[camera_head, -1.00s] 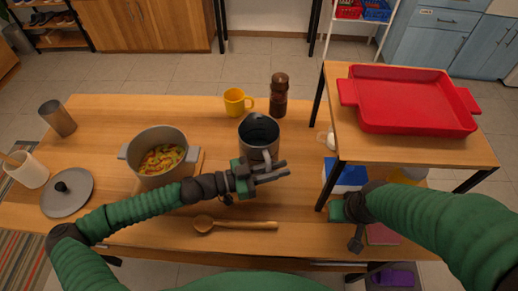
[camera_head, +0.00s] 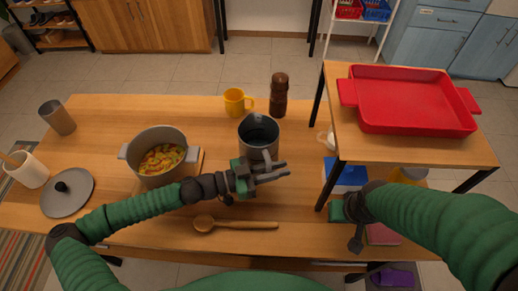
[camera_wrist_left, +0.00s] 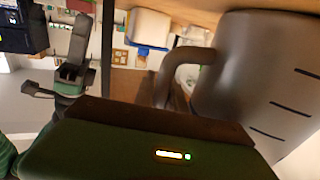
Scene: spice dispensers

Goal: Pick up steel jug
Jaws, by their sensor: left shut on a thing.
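The steel jug (camera_head: 259,134) is a dark grey, open-topped vessel near the middle of the table, roughly upright, with its spout at the far side and its handle towards me. My left gripper (camera_head: 272,172) is at the near side of the jug and shut on its handle. In the left wrist view the jug (camera_wrist_left: 262,75) fills the right side, and its curved handle (camera_wrist_left: 178,68) runs down behind the gripper body, which hides the grip. My right gripper (camera_head: 355,233) is at the shelf's near left leg, away from the jug; its jaws are unclear.
A pot of vegetables (camera_head: 160,158) stands left of the jug. A yellow mug (camera_head: 235,101) and a brown mill (camera_head: 279,95) stand behind it. A wooden spoon (camera_head: 240,225) lies in front. The shelf with a red tray (camera_head: 412,100) blocks the right.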

